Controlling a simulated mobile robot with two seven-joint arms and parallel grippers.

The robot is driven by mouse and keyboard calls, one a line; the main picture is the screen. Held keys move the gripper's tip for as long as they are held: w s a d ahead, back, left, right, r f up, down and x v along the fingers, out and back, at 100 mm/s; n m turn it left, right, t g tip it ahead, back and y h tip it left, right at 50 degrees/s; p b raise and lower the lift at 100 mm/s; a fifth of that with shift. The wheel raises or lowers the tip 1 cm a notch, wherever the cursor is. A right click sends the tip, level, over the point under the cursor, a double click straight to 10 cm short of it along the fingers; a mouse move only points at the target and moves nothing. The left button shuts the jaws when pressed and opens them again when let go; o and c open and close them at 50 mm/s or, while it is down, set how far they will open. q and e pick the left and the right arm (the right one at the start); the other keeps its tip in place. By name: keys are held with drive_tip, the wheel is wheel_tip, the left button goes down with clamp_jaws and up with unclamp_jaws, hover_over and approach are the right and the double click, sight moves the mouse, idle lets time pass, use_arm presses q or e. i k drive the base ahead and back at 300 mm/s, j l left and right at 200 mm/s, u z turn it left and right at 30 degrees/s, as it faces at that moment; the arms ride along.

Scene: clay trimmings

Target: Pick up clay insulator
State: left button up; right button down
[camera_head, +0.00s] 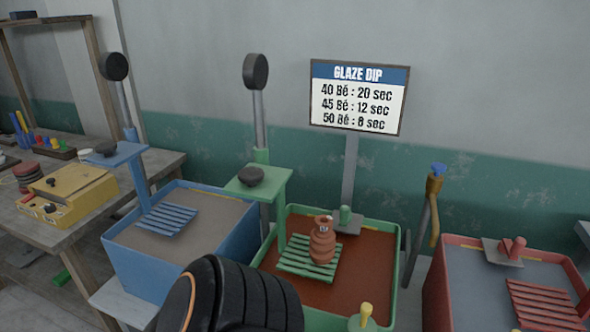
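A brown-red clay insulator (322,245) with a ribbed, stacked body stands upright on the green slatted rack (297,268) in the green glaze tank (386,236). A small pale mark shows near its top. A dark ribbed part of my own arm covers the bottom middle of the view, in front of the green tank's near left corner. Neither gripper's fingers can be seen, and nothing touches the insulator.
A blue tank (127,262) with a blue rack stands left, and a red tank (440,290) stands right. A green post with a dark knob (251,176) rises left of the insulator. A "GLAZE DIP" sign (358,97) stands behind. A wooden table (151,165) is far left.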

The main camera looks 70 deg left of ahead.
sight(322, 242)
drive_tip(key=u, duration=1.45)
